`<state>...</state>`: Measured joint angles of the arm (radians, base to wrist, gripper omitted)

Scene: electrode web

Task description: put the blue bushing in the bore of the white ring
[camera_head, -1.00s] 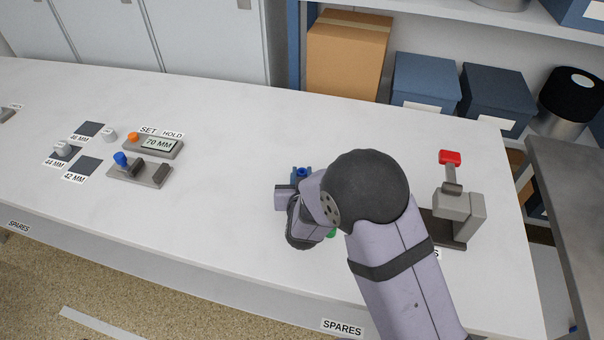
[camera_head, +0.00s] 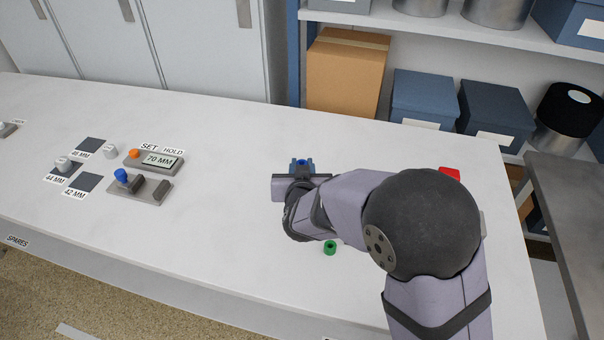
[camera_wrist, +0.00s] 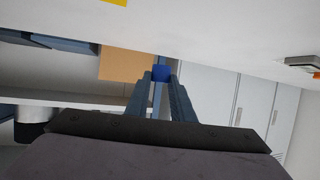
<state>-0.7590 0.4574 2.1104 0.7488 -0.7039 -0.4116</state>
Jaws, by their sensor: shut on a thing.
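My gripper (camera_head: 302,170) is over the middle of the table, shut on the blue bushing (camera_head: 302,162). The bushing also shows in the wrist view (camera_wrist: 161,73), held between the tips of the two blue-grey fingers. Whether it touches the table is not clear. Two small whitish round pieces are at the left: one (camera_head: 63,163) on the pad marked 44 MM, one (camera_head: 110,152) beside the orange-button display unit. Either may be the white ring; they are too small to tell, and no bore is clear. My gripper is well to the right of both.
A green bushing (camera_head: 330,247) stands on the table in front of my gripper. A red-topped device (camera_head: 450,174) is partly hidden behind my arm. The table between is clear.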

